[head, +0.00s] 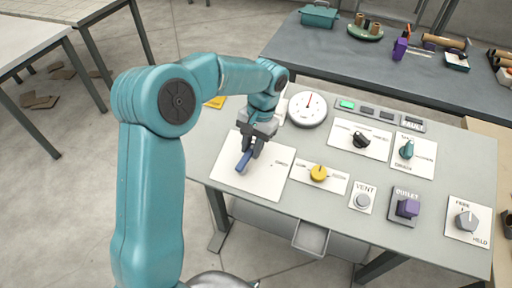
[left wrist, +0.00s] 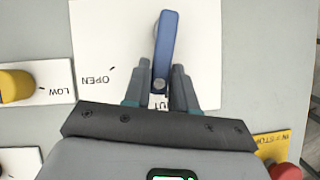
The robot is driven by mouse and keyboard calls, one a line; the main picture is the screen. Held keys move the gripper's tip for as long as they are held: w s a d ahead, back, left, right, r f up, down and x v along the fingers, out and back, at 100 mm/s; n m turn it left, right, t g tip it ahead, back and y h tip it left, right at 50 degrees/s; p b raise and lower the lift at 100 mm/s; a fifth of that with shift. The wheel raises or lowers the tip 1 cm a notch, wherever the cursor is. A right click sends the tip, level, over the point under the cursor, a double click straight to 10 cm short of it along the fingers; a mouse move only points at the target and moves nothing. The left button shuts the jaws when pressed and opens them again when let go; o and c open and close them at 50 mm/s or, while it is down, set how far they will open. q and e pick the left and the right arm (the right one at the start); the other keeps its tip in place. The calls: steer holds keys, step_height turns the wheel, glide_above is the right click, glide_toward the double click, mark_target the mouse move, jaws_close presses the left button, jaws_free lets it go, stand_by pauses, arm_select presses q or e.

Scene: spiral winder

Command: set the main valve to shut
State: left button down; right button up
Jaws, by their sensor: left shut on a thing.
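The main valve is a blue lever (head: 243,162) on a white plate (head: 262,182) at the left of the bench panel. My left gripper (head: 254,148) is shut on this lever, reaching down onto it from above. In the left wrist view the blue lever (left wrist: 166,45) runs between the two fingers, its near end over a label that ends in "UT"; the rest of that word is hidden. The "OPEN" label (left wrist: 97,78) lies off to the left there, clear of the lever. My right gripper is not in view.
A yellow knob (head: 319,173) sits close to the plate's right. Further right are a vent button (head: 362,201), a purple outlet knob (head: 408,208) and a grey knob (head: 466,221). A round gauge (head: 307,108) stands behind. A red button (left wrist: 285,172) is near the wrist.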

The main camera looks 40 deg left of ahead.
arm_select(q)
steer(key=shift+a+r+n+h, duration=0.15)
steer(key=shift+a+n+h, duration=0.5)
steer(key=shift+n, duration=0.45)
steer(key=c, duration=1)
jaws_free()
steer(key=shift+a+t, duration=0.1)
steer(key=shift+t, duration=0.2)
steer(key=p+v, duration=0.1)
steer(key=v, duration=1.5)
steer(key=shift+w+p, duration=0.2)
steer(key=shift+p, duration=0.2)
steer(key=shift+s, duration=0.1)
